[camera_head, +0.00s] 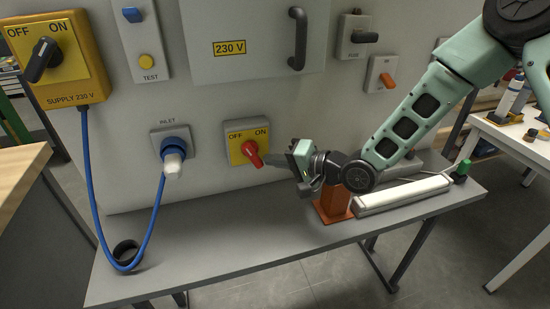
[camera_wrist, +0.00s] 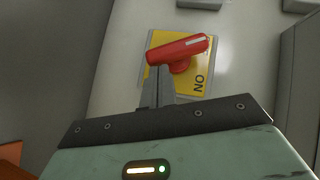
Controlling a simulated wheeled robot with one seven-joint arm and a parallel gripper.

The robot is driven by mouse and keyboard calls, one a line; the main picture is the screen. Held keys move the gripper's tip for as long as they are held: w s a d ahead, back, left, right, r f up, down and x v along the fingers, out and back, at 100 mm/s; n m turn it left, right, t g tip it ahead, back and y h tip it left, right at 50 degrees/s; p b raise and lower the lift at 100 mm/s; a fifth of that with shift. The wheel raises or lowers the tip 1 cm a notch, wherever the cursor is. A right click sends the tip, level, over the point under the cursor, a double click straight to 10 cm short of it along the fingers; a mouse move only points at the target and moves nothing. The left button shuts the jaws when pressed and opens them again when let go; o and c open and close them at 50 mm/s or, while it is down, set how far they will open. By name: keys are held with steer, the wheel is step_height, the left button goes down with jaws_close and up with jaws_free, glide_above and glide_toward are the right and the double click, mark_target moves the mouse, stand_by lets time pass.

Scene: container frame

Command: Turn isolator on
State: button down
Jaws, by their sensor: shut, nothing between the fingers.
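The isolator is a yellow plate (camera_head: 236,152) marked OFF and ON, with a red rotary handle (camera_head: 252,153). It is on the grey panel above the bench. In the head view the handle slants from upper left to lower right. My gripper (camera_head: 272,160) is at the right of the handle, its fingers pointing left at the handle's lower end. In the wrist view the closed fingertips (camera_wrist: 158,80) reach the left end of the red handle (camera_wrist: 178,52); they look to be touching or very close. The fingers are shut and hold nothing. The wrist view shows "ON" on the yellow plate (camera_wrist: 200,85).
A blue inlet plug (camera_head: 174,148) with a blue cable is left of the isolator. The yellow supply box (camera_head: 75,75) is at upper left. The bench's front middle is clear.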

steer(key=f+m+y+b, duration=0.1)
steer(key=b, duration=0.1)
steer(key=a+f+m+t+y+b, duration=0.1)
steer(key=m+y+b, duration=0.1)
steer(key=b, duration=0.1)
steer(key=f+m+t+y+b, duration=0.1)
steer(key=m+b, duration=0.1)
steer(key=shift+s+a+f+y, duration=0.25)
steer(key=shift+f+y, duration=0.05)
steer(key=m+b, duration=0.1)
steer(key=a+m+t+b, duration=0.1)
steer(key=b, duration=0.1)
steer(key=m+t+y+b, duration=0.1)
steer(key=shift+s+a+f+b, duration=0.15)
steer(key=shift+s+a+b, duration=0.15)
steer(key=shift+b, duration=0.1)
steer(key=shift+a+b, duration=0.35)
steer(key=shift+s, duration=0.1)
steer(key=b, duration=0.1)
glide_toward(259, 168)
steer(key=shift+a+f+t, duration=0.2)
steer(key=shift+a+f, duration=0.05)
steer(key=shift+a, duration=0.25)
steer(key=shift+a+f+t, duration=0.2)
steer(key=shift+a+f, duration=0.1)
steer(key=shift+a, duration=0.15)
